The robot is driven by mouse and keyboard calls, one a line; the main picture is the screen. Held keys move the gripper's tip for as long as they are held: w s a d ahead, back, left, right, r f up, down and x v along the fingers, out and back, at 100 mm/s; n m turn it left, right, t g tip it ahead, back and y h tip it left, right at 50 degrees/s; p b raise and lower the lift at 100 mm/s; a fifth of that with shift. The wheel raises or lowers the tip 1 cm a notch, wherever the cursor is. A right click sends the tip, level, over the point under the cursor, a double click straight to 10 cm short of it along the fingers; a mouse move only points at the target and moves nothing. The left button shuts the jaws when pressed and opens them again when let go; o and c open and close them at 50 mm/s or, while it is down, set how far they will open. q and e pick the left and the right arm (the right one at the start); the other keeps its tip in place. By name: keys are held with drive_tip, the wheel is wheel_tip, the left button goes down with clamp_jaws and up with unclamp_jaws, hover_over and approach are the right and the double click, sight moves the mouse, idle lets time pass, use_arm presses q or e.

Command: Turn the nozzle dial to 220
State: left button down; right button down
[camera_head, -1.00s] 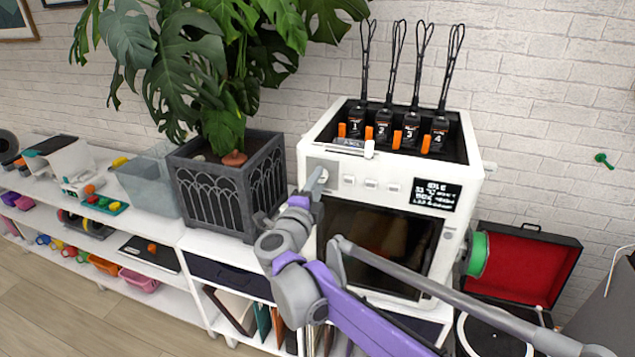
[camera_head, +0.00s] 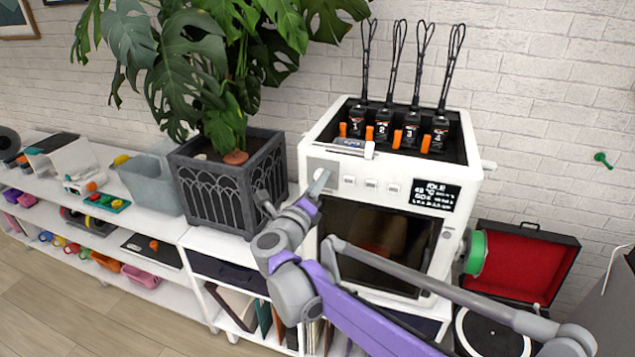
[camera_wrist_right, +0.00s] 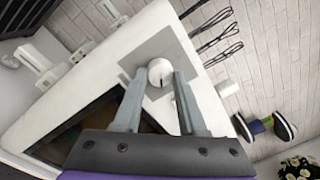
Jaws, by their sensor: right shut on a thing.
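The white 3D printer (camera_head: 395,190) stands on the shelf unit in the head view. Its round white nozzle dial (camera_wrist_right: 160,73) sits on a grey plate (camera_wrist_right: 167,48) in the right wrist view. My right gripper (camera_head: 320,182) is at the printer's upper left front and hides most of the dial in the head view. In the wrist view, the right gripper's fingers (camera_wrist_right: 161,78) are shut on the dial, one on each side. The dial's scale is not readable. The printer's small display (camera_head: 436,195) reads IDLE with small figures below. My left gripper is not in view.
A plant in a dark grey planter (camera_head: 228,180) stands close to the left of the printer. A green spool (camera_head: 475,252) sticks out at the printer's right side. Several numbered black cartridges (camera_head: 397,128) stand in its top. An open red-lined record player (camera_head: 520,262) is at right.

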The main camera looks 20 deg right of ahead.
idle(0.4)
drive_tip(key=shift+c, duration=2.4)
unclamp_jaws()
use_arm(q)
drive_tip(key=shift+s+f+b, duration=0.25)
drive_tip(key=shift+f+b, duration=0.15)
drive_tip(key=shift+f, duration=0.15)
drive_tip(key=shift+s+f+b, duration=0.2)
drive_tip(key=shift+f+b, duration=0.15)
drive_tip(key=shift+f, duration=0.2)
use_arm(e)
drive_tip(key=v, duration=1)
drive_tip(key=shift+s+a, duration=0.2)
drive_tip(key=shift+s, duration=0.15)
